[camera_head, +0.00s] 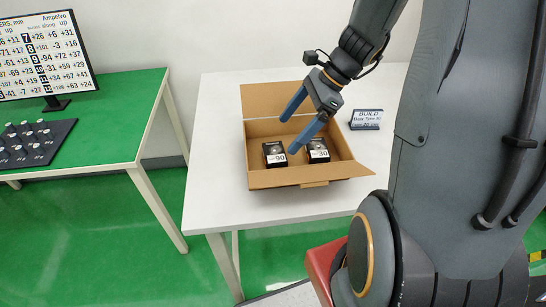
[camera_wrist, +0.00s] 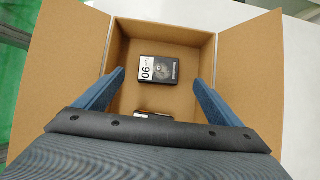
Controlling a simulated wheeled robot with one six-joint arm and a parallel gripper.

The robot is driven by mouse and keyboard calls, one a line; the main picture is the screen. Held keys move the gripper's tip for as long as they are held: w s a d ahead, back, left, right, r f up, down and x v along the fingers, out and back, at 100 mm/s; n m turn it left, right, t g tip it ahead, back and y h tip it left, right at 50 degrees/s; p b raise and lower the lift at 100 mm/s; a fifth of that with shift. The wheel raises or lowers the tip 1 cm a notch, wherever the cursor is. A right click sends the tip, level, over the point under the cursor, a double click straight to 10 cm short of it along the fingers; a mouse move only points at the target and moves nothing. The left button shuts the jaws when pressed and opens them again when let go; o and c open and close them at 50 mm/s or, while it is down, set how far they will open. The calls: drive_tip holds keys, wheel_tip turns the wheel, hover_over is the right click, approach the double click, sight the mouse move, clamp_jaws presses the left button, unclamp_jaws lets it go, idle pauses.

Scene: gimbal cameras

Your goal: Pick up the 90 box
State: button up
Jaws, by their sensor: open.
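The 90 box (camera_head: 275,155) is a small black box with a white label reading 90. It stands in the left part of an open cardboard carton (camera_head: 262,180). In the wrist view the 90 box (camera_wrist: 143,61) lies between and beyond my fingertips, not touched by them. My gripper (camera_head: 288,132) has two blue fingers, spread open and empty, above the carton. It also shows in the wrist view (camera_wrist: 160,82). A second black box labelled 30 (camera_head: 318,150) stands to the right in the carton. In the wrist view a box (camera_wrist: 154,115) is mostly hidden by my gripper.
The carton stands on a white table (camera_head: 222,140) with its flaps spread. A sign reading BUILD (camera_head: 366,119) stands right of the carton. At left, a green table (camera_head: 120,110) holds a monitor (camera_head: 40,58) and a dark tray of knobs (camera_head: 30,145). The white table's left side is clear.

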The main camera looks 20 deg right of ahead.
sight(275, 152)
drive_tip(key=shift+p+x, duration=0.65)
drive_tip(key=shift+x, duration=3.05)
drive_tip(key=shift+s+d+f, duration=0.1)
drive_tip(key=shift+d+f, duration=0.05)
drive_tip(key=shift+d, duration=0.05)
drive_tip(key=c, duration=1.2)
drive_tip(key=shift+c, duration=0.2)
